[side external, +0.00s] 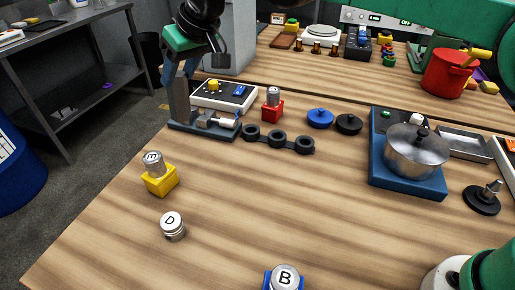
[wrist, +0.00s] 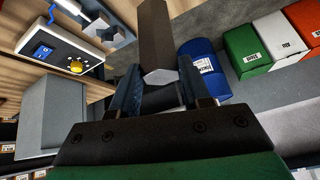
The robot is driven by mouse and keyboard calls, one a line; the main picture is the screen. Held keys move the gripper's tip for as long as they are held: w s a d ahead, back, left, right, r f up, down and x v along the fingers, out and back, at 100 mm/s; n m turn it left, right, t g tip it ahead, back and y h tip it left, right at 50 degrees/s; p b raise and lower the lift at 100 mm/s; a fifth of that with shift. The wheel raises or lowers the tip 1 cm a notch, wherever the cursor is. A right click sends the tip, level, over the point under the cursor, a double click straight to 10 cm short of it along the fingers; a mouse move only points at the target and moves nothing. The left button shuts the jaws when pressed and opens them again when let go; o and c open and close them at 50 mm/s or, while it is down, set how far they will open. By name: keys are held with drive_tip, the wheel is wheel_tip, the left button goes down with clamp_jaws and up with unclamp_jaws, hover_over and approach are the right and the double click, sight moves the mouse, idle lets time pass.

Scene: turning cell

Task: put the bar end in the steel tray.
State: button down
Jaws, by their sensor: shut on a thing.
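A dark fixture (side external: 205,131) stands at the back left of the bench. An upright grey bar (side external: 179,100) rises from its left side. A short pale cylinder (side external: 228,123), which looks like the bar end, sits level at the fixture's right side. My gripper (side external: 190,68) is at the upper end of the upright bar. In the wrist view the fingers (wrist: 162,90) are shut around the end of a thick grey bar (wrist: 156,40), which appears to be that upright. A shallow steel tray (side external: 464,142) lies at the far right, empty as far as I see.
Beside the fixture are a control box (side external: 225,94), a red block with a metal piece (side external: 272,105) and a black three-ring holder (side external: 278,138). A pot (side external: 416,150) on a blue base stands before the tray. Lettered weights occupy the front left; the bench middle is clear.

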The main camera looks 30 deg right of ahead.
drive_tip(key=d+r+m+t+h, duration=0.15)
drive_tip(key=d+m, duration=0.25)
drive_tip(key=d, duration=1.5)
drive_tip(key=d+r+m+h, duration=0.3)
drive_tip(key=d, duration=1.6)
drive_tip(key=s+d+r+m+g+h, duration=0.3)
drive_tip(key=s+d+m, duration=0.4)
drive_tip(key=s+d, duration=1.55)
drive_tip(key=shift+t+h, duration=0.35)
drive_tip(key=shift+t, duration=0.2)
drive_tip(key=f, duration=2)
drive_tip(key=shift+s+a, duration=0.25)
drive_tip(key=shift+a, duration=0.1)
drive_tip(key=shift+f, duration=0.1)
drive_tip(key=shift+c, duration=2.1)
unclamp_jaws()
